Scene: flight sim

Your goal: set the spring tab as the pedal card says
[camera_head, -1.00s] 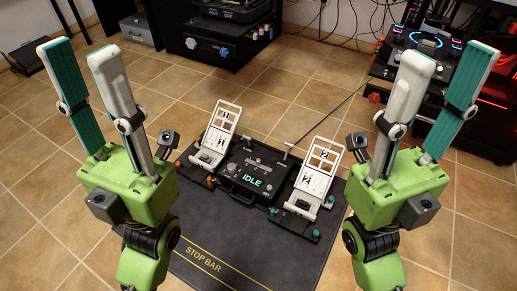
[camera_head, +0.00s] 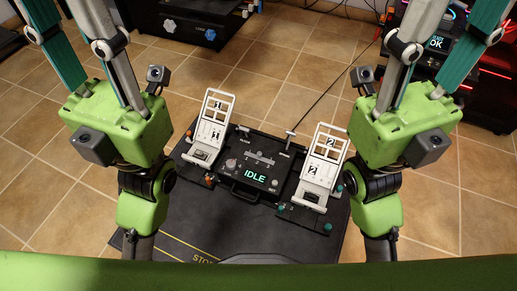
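The pedal unit (camera_head: 251,181) stands on the dark floor mat in the middle, with a lit IDLE display. A white pedal marked 1 (camera_head: 213,117) rises at its left and one marked 2 (camera_head: 324,157) at its right. Orange knobs (camera_head: 208,181) sit by pedal 1, and teal knobs (camera_head: 281,208) by pedal 2. A small T-shaped lever (camera_head: 290,134) stands at the back. I cannot tell which part is the spring tab, and no readable pedal card shows. My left gripper (camera_head: 82,40) and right gripper (camera_head: 440,40) point up, fingers spread and empty, away from the unit; their tips are cut off.
A dark equipment box (camera_head: 190,28) stands at the back. A console with a screen reading OK (camera_head: 437,42) is at the back right, partly behind my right gripper. A cable runs from the unit to the back. Tiled floor (camera_head: 265,92) behind the unit is clear.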

